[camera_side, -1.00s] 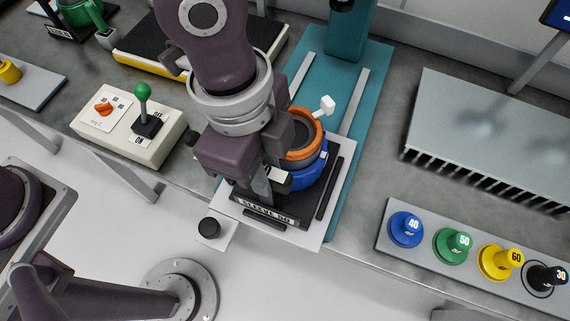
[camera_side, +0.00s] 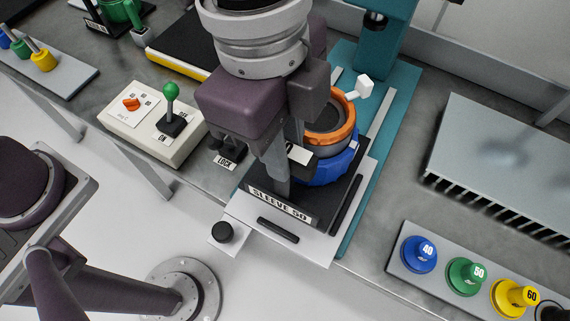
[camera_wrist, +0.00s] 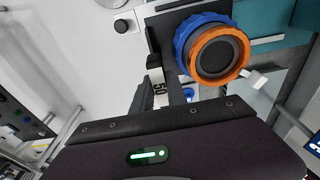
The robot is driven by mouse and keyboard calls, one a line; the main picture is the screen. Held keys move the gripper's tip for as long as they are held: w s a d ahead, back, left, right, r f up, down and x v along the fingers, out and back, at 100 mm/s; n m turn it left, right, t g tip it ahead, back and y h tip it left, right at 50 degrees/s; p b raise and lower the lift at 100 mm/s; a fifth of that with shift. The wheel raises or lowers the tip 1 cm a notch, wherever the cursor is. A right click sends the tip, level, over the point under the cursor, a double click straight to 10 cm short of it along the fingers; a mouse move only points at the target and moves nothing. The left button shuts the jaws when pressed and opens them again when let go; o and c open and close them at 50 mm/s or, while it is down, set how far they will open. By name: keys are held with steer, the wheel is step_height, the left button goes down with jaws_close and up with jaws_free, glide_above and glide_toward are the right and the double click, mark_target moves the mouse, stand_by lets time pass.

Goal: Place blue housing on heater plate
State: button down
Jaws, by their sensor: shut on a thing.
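The blue housing (camera_side: 326,168) stands upright on the black block marked SLEEVE 50 (camera_side: 309,211). An orange ring (camera_side: 346,131) with a white knob sits around its top, and a dark grey core fills its middle. The blue housing (camera_wrist: 187,33) also shows in the wrist view. My gripper (camera_side: 285,157) is beside it on the left, shut on a dark handle with a white label (camera_side: 300,154). That label reads 50 in the wrist view (camera_wrist: 160,88). The handle's join to the housing is hidden. A black-topped plate with a yellow edge (camera_side: 178,63), apparently the heater plate, lies behind left.
A control box with a green-knobbed lever (camera_side: 170,108) stands left of my gripper. A teal press (camera_side: 372,45) rises behind the housing. A grey finned block (camera_side: 500,150) and a rack of coloured numbered knobs (camera_side: 467,276) are at right.

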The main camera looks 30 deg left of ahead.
step_height(320, 180, up, 2)
steer(key=shift+w+r, duration=0.1)
steer(key=w+a+f+n, duration=0.1)
steer(key=w+a+n, duration=0.5)
steer(key=w+a, duration=0.6)
steer(key=w+a+n+t, duration=0.1)
steer(key=w+a+n, duration=0.3)
steer(key=a, duration=0.6)
steer(key=w+a+n, duration=0.3)
steer(key=w+a, duration=0.2)
steer(key=a, duration=0.4)
steer(key=shift+w+d+r+m, duration=0.5)
steer(key=shift+w+d+m, duration=0.9)
steer(key=shift+d+m, duration=0.4)
step_height(320, 180, down, 10)
